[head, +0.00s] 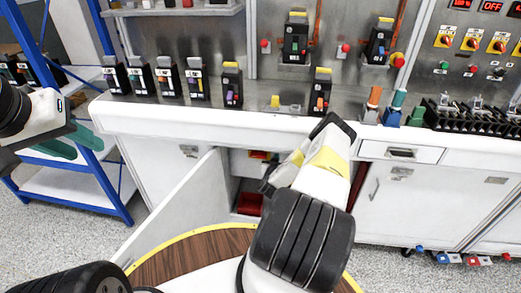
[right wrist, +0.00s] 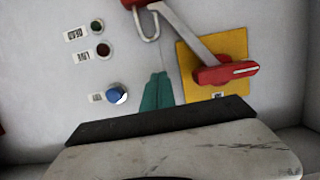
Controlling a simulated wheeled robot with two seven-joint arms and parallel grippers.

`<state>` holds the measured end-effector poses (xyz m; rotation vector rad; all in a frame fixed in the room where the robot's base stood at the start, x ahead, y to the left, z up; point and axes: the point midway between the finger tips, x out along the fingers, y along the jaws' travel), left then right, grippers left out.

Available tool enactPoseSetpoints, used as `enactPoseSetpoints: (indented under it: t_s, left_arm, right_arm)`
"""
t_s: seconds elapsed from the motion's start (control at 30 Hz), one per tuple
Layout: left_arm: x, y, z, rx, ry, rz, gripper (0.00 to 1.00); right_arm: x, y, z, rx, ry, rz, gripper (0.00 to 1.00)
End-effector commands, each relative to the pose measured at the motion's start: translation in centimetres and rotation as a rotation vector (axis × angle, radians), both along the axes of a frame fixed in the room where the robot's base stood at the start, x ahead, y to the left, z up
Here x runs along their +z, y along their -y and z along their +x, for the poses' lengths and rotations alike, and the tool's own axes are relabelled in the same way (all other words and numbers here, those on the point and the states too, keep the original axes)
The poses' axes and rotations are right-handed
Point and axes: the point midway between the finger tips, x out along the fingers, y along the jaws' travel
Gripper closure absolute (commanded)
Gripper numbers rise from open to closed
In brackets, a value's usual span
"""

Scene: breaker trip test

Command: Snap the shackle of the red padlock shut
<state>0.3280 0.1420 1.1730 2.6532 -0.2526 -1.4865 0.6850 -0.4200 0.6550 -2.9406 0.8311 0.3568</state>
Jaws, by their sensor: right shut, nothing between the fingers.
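In the right wrist view, a red body that looks like the padlock (right wrist: 131,3) is cut off by the top edge. A silver hooked shackle (right wrist: 150,27) hangs below it; I cannot tell whether its free end is seated. My right gripper (right wrist: 158,75) is shut and empty, its teal fingertips below the shackle and apart from it in the picture. In the head view my right arm hides those fingers. My left gripper (head: 88,146) is at the left, its two teal fingers apart with nothing seen between them. I cannot make out the padlock in the head view.
In the right wrist view, a red handle (right wrist: 225,73) with a grey bar sits on a yellow plate (right wrist: 203,92). A blue knob (right wrist: 116,94) and small buttons are left of the fingers. An open cabinet door (head: 180,205) and blue shelving (head: 95,205) show in the head view.

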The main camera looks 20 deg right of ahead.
Motion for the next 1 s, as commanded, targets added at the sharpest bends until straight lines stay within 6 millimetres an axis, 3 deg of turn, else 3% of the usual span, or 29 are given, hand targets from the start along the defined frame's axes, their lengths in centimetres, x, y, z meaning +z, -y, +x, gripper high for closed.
enactPoseSetpoints:
  t_s: [0.03, 0.2, 0.7, 1.0]
  left_arm:
    - [0.0, 0.0, 0.0, 0.000, 0.000, 0.000, 0.64]
    - [0.0, 0.0, 0.0, 0.000, 0.000, 0.000, 0.64]
    - [0.0, 0.0, 0.0, 0.000, 0.000, 0.000, 0.64]
    - [0.0, 0.0, 0.0, 0.000, 0.000, 0.000, 0.64]
  right_arm:
    - [-1.4, -0.2, -0.3, -0.002, -0.005, 0.005, 1.00]
    - [-3.2, -0.2, -0.3, -0.001, -0.003, 0.003, 1.00]
    - [-4.0, -0.2, -0.3, 0.001, -0.003, 0.001, 1.00]
    - [-6.5, -0.2, -0.4, 0.001, -0.006, 0.004, 1.00]
